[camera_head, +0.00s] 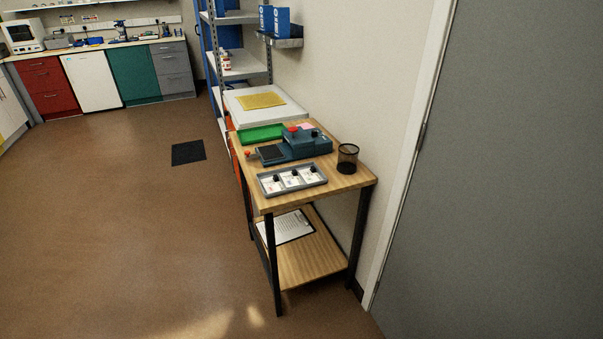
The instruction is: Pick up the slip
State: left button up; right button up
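I cannot tell for sure which item is the slip. A small pink paper-like piece (307,126) shows at the back right of the wooden bench (345,189), partly hidden behind a teal device (306,144). Several white cards with dark knobs or pieces on them lie in a grey tray (292,191) at the front of the bench top. A clipboard with a printed white sheet (287,227) lies on the bench's lower shelf. Neither of my grippers is in view.
A black mesh cup (347,158) stands at the bench's right edge. A green tray (261,133) lies at the back, beside a white surface with a yellow sheet (260,100). A grey door (510,180) is at right. Brown floor (150,240) is open at left, with a dark mat (188,153).

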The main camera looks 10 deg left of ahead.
aim_at(310, 175)
jog(key=i, duration=0.95)
